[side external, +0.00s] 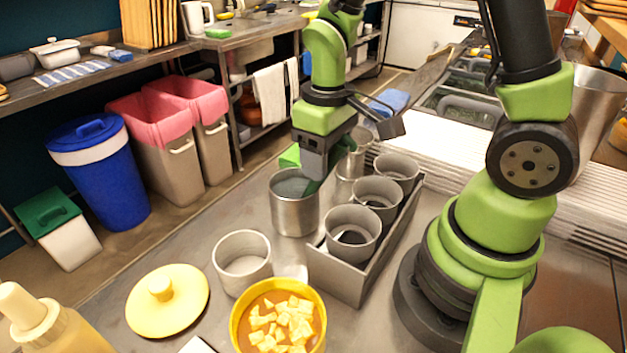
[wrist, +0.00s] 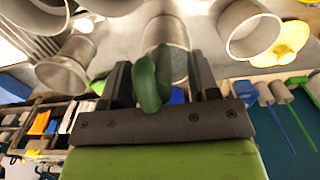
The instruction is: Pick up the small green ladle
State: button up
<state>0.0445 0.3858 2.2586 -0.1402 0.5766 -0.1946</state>
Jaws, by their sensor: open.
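The dark green handle of the small ladle (wrist: 150,80) stands between my two fingers in the wrist view. In the side view part of the green handle (side external: 318,178) shows just below my gripper (side external: 312,166). The handle rises from a tall metal container (side external: 294,212), and the ladle's lower end is hidden inside it. My gripper (wrist: 158,68) is open, with a finger on each side of the handle and visible gaps. That metal container also shows beyond the fingers in the wrist view (wrist: 167,33).
A metal rack (side external: 340,278) holding several grey cups stands right of the container. An empty metal cup (side external: 242,263), a yellow pot of food (side external: 236,325) and a yellow lid (side external: 168,305) are nearer the front. Bare counter lies left of the container.

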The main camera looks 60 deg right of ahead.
grip_shut()
jog(key=shift+r, duration=0.1)
